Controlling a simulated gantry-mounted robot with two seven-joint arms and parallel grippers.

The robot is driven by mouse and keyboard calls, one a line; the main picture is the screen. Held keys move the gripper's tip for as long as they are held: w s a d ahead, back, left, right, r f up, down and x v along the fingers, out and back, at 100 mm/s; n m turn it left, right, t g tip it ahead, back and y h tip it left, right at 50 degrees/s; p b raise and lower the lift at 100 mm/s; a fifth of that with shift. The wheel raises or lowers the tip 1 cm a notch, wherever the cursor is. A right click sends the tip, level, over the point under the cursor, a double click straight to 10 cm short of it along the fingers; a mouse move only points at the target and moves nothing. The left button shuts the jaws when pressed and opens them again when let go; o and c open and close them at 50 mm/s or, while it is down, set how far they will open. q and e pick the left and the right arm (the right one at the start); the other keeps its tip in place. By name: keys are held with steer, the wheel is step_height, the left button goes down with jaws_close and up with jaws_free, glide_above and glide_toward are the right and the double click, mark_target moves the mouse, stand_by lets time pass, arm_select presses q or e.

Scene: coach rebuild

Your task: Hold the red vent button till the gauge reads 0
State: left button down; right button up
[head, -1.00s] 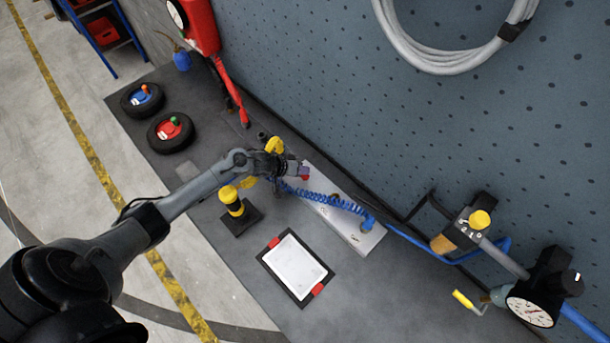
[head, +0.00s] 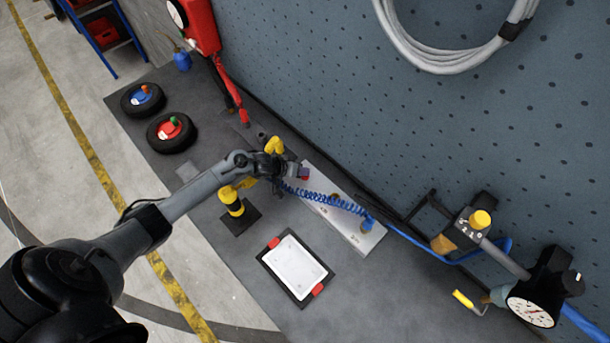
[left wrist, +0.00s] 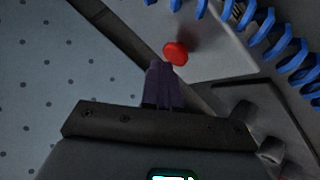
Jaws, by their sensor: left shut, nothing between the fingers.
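The red vent button (left wrist: 175,53) sits on a grey plate in the left wrist view. In the head view a bit of red button (head: 305,178) shows beside my left gripper (head: 301,172), at the upper left end of a pale panel (head: 342,222). My left gripper's fingers (left wrist: 161,70) are shut and empty, their tips right at the button's edge. I cannot tell whether they touch or press it. A round white dial gauge (head: 530,312) is at the lower right; its numbers are too small to read. My right gripper is out of view.
A coiled blue hose (head: 325,199) runs along the panel close to my left gripper. A yellow-and-black post (head: 234,204) stands below my left arm. A white tray (head: 295,268) lies in front. Another dial (head: 176,13) is on the red unit at the top left.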

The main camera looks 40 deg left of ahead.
arm_select(q)
steer(key=shift+f, duration=0.35)
stand_by(0.4)
steer(key=shift+f+b, duration=0.2)
steer(key=shift+b, duration=0.1)
stand_by(0.5)
stand_by(0.9)
stand_by(0.7)
stand_by(0.7)
steer(key=shift+r+p, duration=1)
steer(key=shift+p, duration=0.15)
